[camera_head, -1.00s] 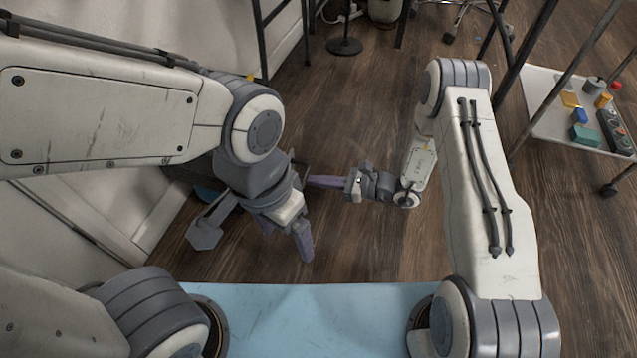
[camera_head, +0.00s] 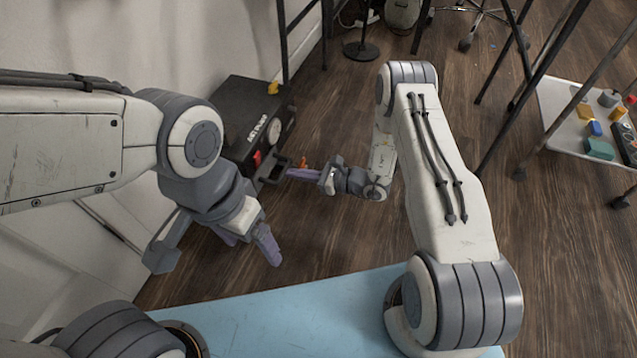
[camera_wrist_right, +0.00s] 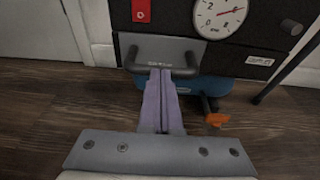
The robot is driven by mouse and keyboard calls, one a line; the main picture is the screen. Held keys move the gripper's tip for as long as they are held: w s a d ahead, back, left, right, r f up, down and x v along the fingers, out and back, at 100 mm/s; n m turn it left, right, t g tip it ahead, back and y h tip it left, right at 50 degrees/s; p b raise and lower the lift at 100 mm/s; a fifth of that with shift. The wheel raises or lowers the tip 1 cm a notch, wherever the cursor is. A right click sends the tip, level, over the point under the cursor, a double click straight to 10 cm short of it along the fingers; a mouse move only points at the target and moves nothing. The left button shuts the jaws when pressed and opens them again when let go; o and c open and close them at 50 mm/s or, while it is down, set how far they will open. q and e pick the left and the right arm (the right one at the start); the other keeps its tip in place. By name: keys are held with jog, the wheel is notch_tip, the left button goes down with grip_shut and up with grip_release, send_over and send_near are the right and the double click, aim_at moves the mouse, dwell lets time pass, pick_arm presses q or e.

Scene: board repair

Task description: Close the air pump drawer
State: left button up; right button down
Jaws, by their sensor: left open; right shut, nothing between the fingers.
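The air pump (camera_head: 240,118) is a black box with white lettering beside the wall in the head view. In the right wrist view its front shows a round white gauge (camera_wrist_right: 221,15). Below it is the drawer (camera_wrist_right: 160,48), a grey panel with a dark bar handle (camera_wrist_right: 184,72). My left gripper (camera_head: 252,250) is open and empty, nearer me, apart from the pump.
An orange valve lever (camera_wrist_right: 216,120) is beside the right fingers, low on the pump's right. A black stand (camera_head: 362,50) is beyond on the wooden floor. A white shelf cart (camera_head: 560,125) with small parts is at the right. The floor between is clear.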

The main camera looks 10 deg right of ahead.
jog(key=shift+w+a, duration=0.2)
jog(key=shift+a, duration=0.15)
jog(key=p+v, duration=0.6)
jog(key=v, duration=0.8)
jog(key=shift+s+d, duration=0.2)
jog(key=shift+d, duration=0.1)
